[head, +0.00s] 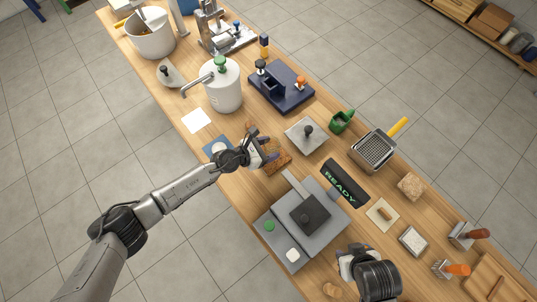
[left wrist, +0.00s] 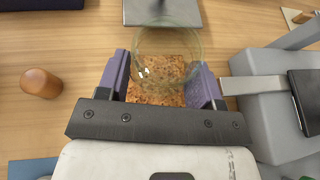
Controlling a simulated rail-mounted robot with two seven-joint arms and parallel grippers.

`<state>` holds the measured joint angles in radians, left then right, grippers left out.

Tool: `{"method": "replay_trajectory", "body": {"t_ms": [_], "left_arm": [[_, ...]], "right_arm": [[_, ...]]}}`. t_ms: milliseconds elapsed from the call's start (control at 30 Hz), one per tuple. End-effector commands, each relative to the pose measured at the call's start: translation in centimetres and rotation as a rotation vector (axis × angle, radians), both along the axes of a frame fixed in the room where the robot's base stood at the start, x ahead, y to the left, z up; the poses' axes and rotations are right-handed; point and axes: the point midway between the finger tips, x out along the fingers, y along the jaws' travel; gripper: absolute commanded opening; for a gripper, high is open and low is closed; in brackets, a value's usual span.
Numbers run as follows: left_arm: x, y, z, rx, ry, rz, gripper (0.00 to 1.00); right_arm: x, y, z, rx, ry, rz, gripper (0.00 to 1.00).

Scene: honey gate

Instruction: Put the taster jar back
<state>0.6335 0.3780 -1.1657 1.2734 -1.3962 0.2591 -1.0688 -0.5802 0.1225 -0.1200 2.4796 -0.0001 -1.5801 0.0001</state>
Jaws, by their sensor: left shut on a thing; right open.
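The taster jar is a clear round glass (left wrist: 167,52) in the left wrist view, between the purple fingers of my left gripper (left wrist: 165,85). The gripper is shut on it. A speckled brown cork-like mat (left wrist: 150,98) shows through and below the jar. I cannot tell whether the jar touches it. In the head view my left gripper (head: 264,152) is over this mat (head: 283,160) and mostly hides the jar. A blue mat with a white disc (head: 210,150) lies just left of the gripper. My right gripper (head: 346,256) is open near the bench's front edge, right of the grey machine.
The grey machine (head: 328,233) with a black block stands close to the mat's near side. A grey plate with a black knob (head: 300,142) lies beyond it. A white tank (head: 222,92) stands further back. A brown wooden peg (left wrist: 40,83) stands left of the fingers. A READY sign (head: 345,183) lies right.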

Motion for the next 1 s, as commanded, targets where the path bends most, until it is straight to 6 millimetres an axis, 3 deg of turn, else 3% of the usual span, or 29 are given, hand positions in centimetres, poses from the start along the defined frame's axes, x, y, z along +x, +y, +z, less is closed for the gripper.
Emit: {"method": "replay_trajectory", "body": {"t_ms": [100,267,800,833,1000], "left_arm": [[-0.1,-0.1,-2.2,0.0,0.004,0.0,0.28],[-0.1,0.0,-3.7,0.0,0.002,0.001,0.28],[-0.1,0.0,-4.4,0.0,0.001,0.0,0.28],[-0.1,0.0,-4.4,0.0,0.001,0.0,0.61],[-0.1,0.0,-4.3,0.0,0.002,-0.001,0.77]], "right_arm": [[0.0,-0.1,-1.4,-0.004,-0.002,0.003,0.43],[0.0,-0.1,-2.3,-0.004,-0.002,0.003,0.43],[0.0,0.2,-2.9,0.006,-0.001,-0.003,0.43],[0.0,0.2,-2.8,0.006,-0.001,-0.003,0.43],[0.0,0.2,-2.7,0.007,-0.001,-0.004,0.43]]}}
